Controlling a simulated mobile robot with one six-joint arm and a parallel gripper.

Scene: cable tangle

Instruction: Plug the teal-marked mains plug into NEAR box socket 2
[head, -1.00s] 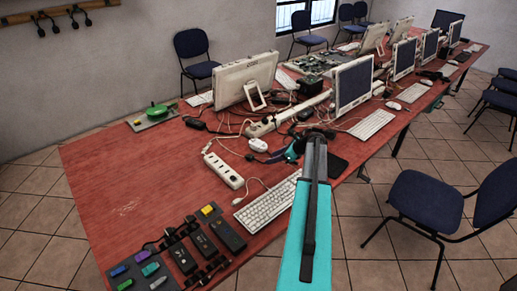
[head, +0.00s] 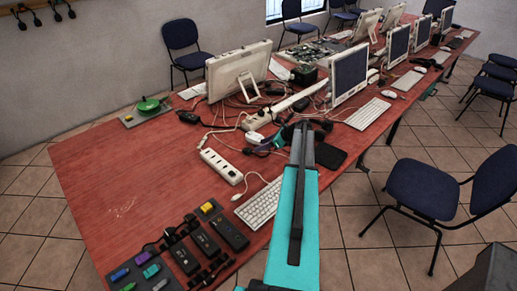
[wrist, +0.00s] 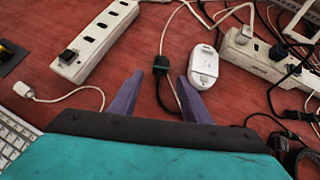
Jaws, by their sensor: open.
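The near box, a white socket strip (head: 221,167), lies on the red table; it also shows at upper left in the wrist view (wrist: 98,40). A black plug (wrist: 68,56) sits at its lower-left end, and its other visible sockets look empty. A small black plug (wrist: 161,63) on a dark cable lies on the table between and just beyond my fingertips.
A white mouse-like object (wrist: 204,64) lies beside my right finger. Another white socket strip (wrist: 262,57) with cables and plugs is further right. A keyboard (head: 260,204) and a rack of dark devices (head: 205,238) are at the front.

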